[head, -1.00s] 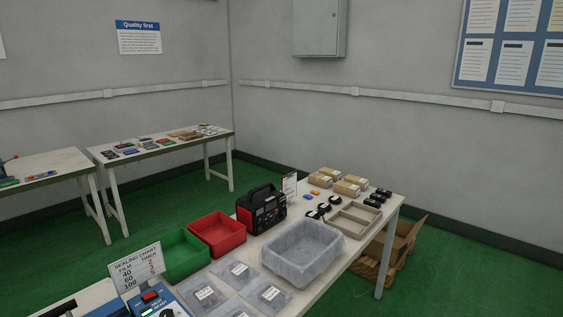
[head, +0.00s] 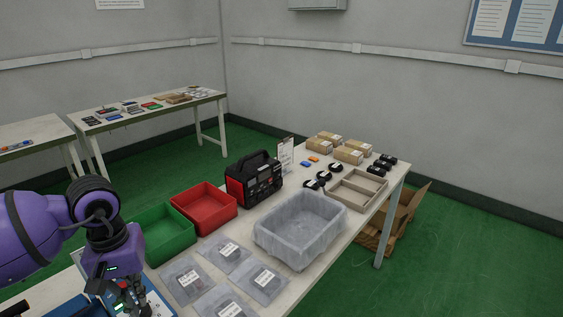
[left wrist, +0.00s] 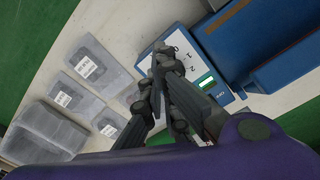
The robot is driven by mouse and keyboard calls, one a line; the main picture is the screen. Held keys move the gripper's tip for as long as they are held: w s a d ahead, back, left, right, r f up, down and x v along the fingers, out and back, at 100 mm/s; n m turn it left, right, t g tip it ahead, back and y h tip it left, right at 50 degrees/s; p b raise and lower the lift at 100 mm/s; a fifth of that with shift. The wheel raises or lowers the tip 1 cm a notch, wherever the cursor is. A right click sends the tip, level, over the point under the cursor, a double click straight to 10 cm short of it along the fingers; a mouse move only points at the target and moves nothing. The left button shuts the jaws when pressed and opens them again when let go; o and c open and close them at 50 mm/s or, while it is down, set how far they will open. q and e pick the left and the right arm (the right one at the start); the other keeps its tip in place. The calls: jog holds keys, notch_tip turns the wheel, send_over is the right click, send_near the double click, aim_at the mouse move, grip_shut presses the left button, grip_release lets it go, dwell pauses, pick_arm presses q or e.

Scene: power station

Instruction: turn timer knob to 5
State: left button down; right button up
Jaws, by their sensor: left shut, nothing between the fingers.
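The blue sealer with a white dial panel (left wrist: 181,42) is under my left gripper in the left wrist view. Printed digits, including 1 and 2, show on the panel, beside a small green display (left wrist: 207,82). The timer knob itself is hidden behind the fingers, so its setting cannot be read. My left gripper (left wrist: 160,50) is shut and empty, its tips over the panel; I cannot tell whether they touch the knob. In the head view the left gripper (head: 130,298) is at the bottom left, covering most of the sealer (head: 158,304). My right gripper is out of view.
Bagged items (head: 187,280) lie right of the sealer. A green bin (head: 165,235), a red bin (head: 205,208), a black-red device (head: 254,180) and a lined grey tub (head: 300,228) stand farther along the table. The blue sealer body (left wrist: 285,75) rises beside the gripper.

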aim_at(143, 315)
pick_arm(q)
jog(key=f+b, duration=0.1)
jog(key=f, duration=0.1)
jog(key=f+b, duration=0.1)
jog(key=f, duration=0.3)
jog(key=shift+a+f+b, duration=0.15)
jog(key=shift+a+b, duration=0.1)
jog(key=shift+b, duration=0.15)
jog(key=shift+f, duration=0.2)
jog(key=shift+s, duration=0.15)
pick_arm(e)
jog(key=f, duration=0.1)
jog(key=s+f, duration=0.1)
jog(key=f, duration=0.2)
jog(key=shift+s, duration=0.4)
